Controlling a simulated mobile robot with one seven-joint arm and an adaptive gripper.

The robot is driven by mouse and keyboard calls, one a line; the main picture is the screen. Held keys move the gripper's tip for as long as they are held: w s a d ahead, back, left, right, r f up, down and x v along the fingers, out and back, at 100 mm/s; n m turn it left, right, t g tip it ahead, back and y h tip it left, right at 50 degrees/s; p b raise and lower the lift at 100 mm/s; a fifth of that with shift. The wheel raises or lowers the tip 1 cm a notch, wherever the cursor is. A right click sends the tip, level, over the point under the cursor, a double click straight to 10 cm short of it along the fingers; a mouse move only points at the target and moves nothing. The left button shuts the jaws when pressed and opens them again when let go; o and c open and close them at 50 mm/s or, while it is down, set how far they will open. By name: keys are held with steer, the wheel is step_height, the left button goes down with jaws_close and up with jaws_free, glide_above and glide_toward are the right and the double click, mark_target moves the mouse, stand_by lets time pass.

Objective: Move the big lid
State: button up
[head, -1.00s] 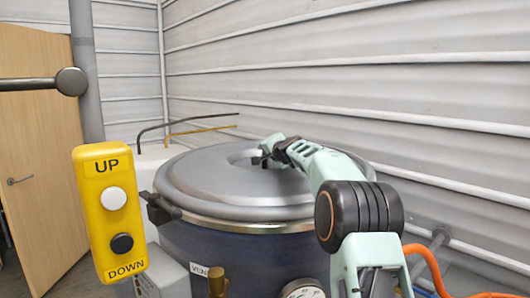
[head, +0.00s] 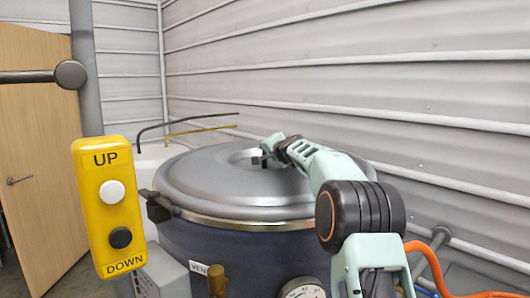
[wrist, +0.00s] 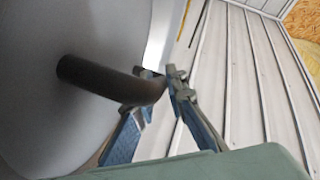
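The big lid (head: 215,185) is a round grey disc lying on top of a dark blue vessel (head: 250,255), with a pale metal rim below it. In the head view my gripper (head: 262,158) is at the lid's middle, near a shallow recess. Its fingers are small and partly hidden there. In the wrist view the lid (wrist: 60,135) fills the left, and a dark curved handle (wrist: 95,78) rises from it. The handle's end lies between the close-set fingers of my gripper (wrist: 160,90) and appears held by them. The handle partly hides one finger.
A yellow UP/DOWN control box (head: 108,207) hangs at the left front. A dark clamp (head: 158,206) sits at the vessel's left rim. A gauge (head: 303,290) and brass valve (head: 217,280) are at the front. A corrugated wall (head: 400,70) stands behind.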

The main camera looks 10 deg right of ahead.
steer(key=o, duration=0.6)
steer(key=shift+s+r, duration=0.15)
steer(key=shift+r, duration=0.25)
steer(key=shift+c, duration=0.2)
steer(key=shift+f, duration=0.65)
steer(key=shift+s+d+r, duration=0.2)
steer(key=shift+s+r, duration=0.1)
steer(key=shift+s, duration=0.1)
steer(key=v, duration=0.9)
steer(key=shift+r, duration=0.25)
steer(key=shift+v, duration=1)
steer(key=shift+a, duration=0.15)
